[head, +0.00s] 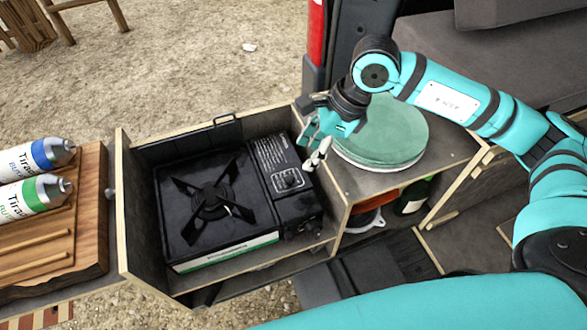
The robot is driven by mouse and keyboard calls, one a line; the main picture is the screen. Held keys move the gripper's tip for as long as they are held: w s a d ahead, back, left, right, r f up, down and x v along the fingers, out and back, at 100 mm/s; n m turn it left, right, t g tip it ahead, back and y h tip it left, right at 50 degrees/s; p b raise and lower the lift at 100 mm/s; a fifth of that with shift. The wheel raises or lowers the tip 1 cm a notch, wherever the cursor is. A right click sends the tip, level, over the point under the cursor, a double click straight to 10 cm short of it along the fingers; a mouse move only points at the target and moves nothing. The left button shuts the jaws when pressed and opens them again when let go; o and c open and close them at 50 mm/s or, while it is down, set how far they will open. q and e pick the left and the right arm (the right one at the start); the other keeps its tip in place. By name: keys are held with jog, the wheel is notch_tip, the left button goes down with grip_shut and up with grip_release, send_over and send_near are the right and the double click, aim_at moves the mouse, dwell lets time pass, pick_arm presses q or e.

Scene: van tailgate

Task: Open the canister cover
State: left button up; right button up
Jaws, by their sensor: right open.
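The black camping stove (212,208) sits in a wooden drawer box. The cover looks closed and lies flat. My right gripper (317,152) is open and empty at the cover's right edge, beside the box's right wall. I cannot tell whether its fingertips touch the cover. My left gripper is not in view.
Green round plates (385,135) are stacked on the shelf just right of my right gripper. Two gas canisters (34,196) lie on a wooden board (92,215) at the left. A green bottle (413,196) is in the compartment below the shelf.

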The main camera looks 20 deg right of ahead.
send_over(290, 178)
jog(key=s+d, duration=0.1)
jog(key=d, duration=0.1)
notch_tip(290, 178, down, 5)
jog(key=shift+f+p, duration=0.1)
jog(key=shift+p, duration=0.35)
jog(key=x, duration=0.3)
jog(key=shift+w, duration=0.1)
jog(key=shift+a+f+p, duration=0.15)
jog(key=shift+f+p, duration=0.15)
jog(key=shift+f, duration=0.05)
grip_shut()
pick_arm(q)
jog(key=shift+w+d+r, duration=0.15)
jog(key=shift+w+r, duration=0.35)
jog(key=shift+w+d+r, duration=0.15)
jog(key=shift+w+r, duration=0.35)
